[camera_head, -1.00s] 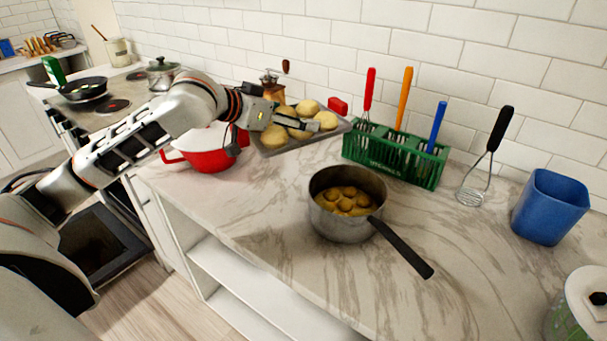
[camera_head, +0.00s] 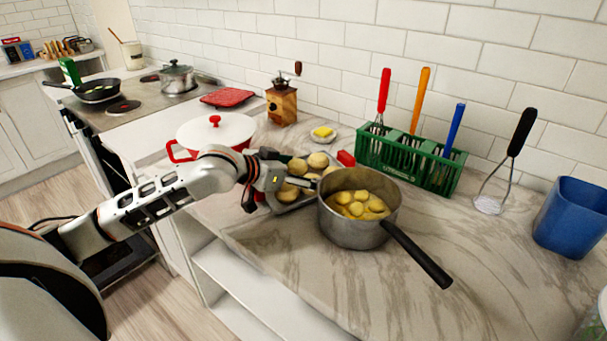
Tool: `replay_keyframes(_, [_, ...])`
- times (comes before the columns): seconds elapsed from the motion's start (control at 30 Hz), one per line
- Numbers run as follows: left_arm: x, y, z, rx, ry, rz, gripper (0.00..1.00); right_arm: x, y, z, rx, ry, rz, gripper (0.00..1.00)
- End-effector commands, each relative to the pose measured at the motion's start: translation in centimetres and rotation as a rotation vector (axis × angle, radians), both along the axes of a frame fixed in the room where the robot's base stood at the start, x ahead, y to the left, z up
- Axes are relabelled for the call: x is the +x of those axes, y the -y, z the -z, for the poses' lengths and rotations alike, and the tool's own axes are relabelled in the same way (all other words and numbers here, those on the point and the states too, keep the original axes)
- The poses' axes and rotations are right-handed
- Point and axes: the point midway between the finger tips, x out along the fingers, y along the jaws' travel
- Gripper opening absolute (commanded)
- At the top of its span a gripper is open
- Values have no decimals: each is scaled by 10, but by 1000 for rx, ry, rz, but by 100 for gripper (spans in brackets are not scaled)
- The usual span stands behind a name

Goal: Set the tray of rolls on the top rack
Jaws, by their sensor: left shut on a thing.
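The grey tray (camera_head: 290,207) holds several round golden rolls (camera_head: 317,160) and has red grips, one showing at its far right corner (camera_head: 345,158). My left gripper (camera_head: 303,182) is shut on the tray and reaches over its near left part, covering some of the rolls. The saucepan hides the tray's right side. I cannot tell whether the tray touches the counter. The oven (camera_head: 120,172) is at the left, with a dark area below it partly hidden by my left arm; no rack shows clearly. My right gripper is not in view.
A steel saucepan (camera_head: 345,232) of potatoes stands close right of the tray, its black handle pointing frontward. A red pot with a white lid (camera_head: 208,132) is at the left. Behind are a wooden grinder (camera_head: 282,105) and green utensil holder (camera_head: 405,162).

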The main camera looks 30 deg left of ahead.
Motion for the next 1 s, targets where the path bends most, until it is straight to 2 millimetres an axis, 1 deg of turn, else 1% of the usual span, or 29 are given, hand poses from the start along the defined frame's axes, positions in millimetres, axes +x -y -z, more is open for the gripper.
replay_keyframes(0.07, [0,0,5,-3,3,-1,32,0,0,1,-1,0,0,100])
replay_keyframes(0.4, [1,0,5,-2,5,0,32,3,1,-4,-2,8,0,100])
replay_keyframes(0.43, [0,0,7,0,2,-1,95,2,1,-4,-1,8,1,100])
replay_keyframes(0.47, [0,0,7,0,2,-1,100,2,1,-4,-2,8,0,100])
replay_keyframes(0.8, [-1,-1,5,1,1,0,100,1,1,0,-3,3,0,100])
replay_keyframes(0.93, [-13,-7,-2,3,2,-1,100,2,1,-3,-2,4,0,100])
replay_keyframes(1.0, [-25,-10,-8,5,2,0,100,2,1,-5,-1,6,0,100])
